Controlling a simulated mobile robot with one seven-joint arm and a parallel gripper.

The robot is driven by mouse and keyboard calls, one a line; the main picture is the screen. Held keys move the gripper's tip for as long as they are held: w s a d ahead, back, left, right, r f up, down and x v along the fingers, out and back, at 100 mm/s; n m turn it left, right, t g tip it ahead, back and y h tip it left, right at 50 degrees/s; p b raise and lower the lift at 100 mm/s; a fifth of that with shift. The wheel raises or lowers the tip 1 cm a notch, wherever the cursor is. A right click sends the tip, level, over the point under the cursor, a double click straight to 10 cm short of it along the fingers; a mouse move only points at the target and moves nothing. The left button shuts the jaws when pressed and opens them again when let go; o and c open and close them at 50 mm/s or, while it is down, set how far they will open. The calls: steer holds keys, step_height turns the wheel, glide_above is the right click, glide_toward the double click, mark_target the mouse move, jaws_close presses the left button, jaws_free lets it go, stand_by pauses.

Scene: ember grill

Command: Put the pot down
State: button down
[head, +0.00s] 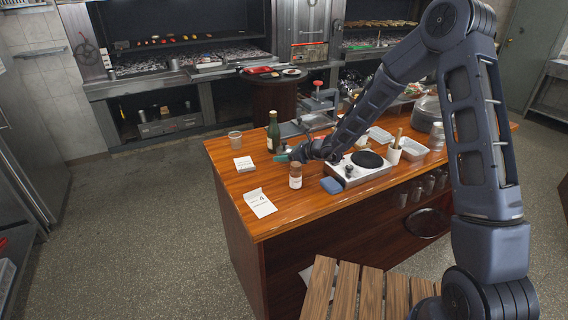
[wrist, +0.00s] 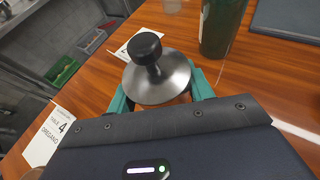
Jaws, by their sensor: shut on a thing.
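A second card (head: 244,164) and a cup (head: 235,140) stand to the left. A green bottle (head: 273,131) is close behind the pot. A blue block (head: 332,186) and a hot plate (head: 354,175) are to the right. The front left of the counter (head: 231,183) has bare wood.

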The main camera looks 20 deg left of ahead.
mark_target(284, 168)
steer(key=shift+f, duration=1.8)
steer(key=c, duration=0.6)
jaws_free()
steer(key=shift+f, duration=0.15)
steer(key=shift+d+r, duration=0.15)
steer(key=shift+r, duration=0.05)
steer(key=v, duration=1.1)
steer(key=shift+d+r, duration=0.15)
steer(key=shift+d, duration=0.15)
steer(key=shift+r, duration=0.15)
